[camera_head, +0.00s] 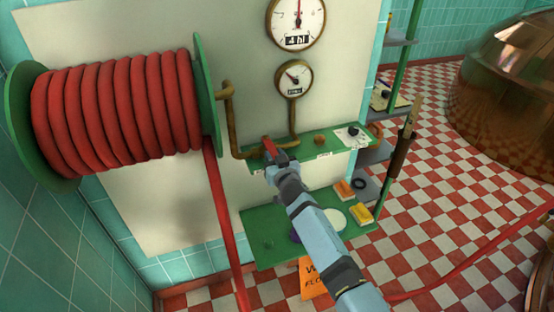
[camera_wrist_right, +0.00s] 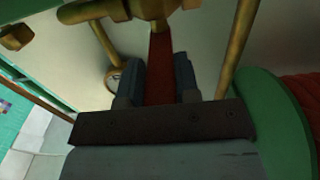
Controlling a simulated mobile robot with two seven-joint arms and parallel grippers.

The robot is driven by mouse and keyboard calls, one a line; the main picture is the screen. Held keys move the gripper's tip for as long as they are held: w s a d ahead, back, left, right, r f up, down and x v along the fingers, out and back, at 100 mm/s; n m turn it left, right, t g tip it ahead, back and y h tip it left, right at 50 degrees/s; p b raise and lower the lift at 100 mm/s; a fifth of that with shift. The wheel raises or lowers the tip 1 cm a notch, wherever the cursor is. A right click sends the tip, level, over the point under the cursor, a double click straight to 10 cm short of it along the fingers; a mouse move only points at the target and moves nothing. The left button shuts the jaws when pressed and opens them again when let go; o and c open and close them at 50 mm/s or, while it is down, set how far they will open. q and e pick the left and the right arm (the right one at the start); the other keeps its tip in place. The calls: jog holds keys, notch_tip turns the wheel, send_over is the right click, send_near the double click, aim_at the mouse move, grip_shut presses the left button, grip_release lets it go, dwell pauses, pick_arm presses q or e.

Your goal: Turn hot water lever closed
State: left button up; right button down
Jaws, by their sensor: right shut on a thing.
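The hot water lever is a red handle (camera_head: 269,146) on the brass pipe at the left end of the upper green shelf. My right gripper (camera_head: 279,160) reaches up to it from below and is shut on it. In the right wrist view the red lever (camera_wrist_right: 160,68) runs between the two blue-grey fingers of the right gripper (camera_wrist_right: 159,75), and its far end meets a brass fitting (camera_wrist_right: 150,10). In the head view the gripper hides part of the lever. My left gripper is not in view.
A red hose reel (camera_head: 115,110) with green discs stands left of the lever, its hose hanging down. Two round gauges (camera_head: 296,20) (camera_head: 294,78) are above. A lower green shelf (camera_head: 268,242) holds sponges. A copper kettle (camera_head: 510,95) stands on the checkered floor at right.

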dwell(0.4)
jog(key=c, duration=0.8)
grip_release()
jog(key=shift+c, duration=0.2)
jog(key=shift+s, duration=0.1)
jog(key=v, duration=1.3)
jog(key=shift+s, duration=0.3)
jog(key=s+d+f+g+p, duration=0.1)
jog(key=s+d+f, duration=0.3)
jog(key=s, duration=0.6)
jog(key=s+d+f+g+h+p, duration=0.1)
jog(key=s+d+f+g, duration=0.2)
jog(key=s, duration=0.8)
jog(key=s+d+f+g+p, duration=0.2)
jog(key=s+d+f, duration=0.2)
jog(key=s, duration=0.6)
notch_tip(320, 180, down, 2)
jog(key=shift+s+d+f, duration=0.1)
jog(key=shift+s+d, duration=0.1)
jog(key=shift+d, duration=0.15)
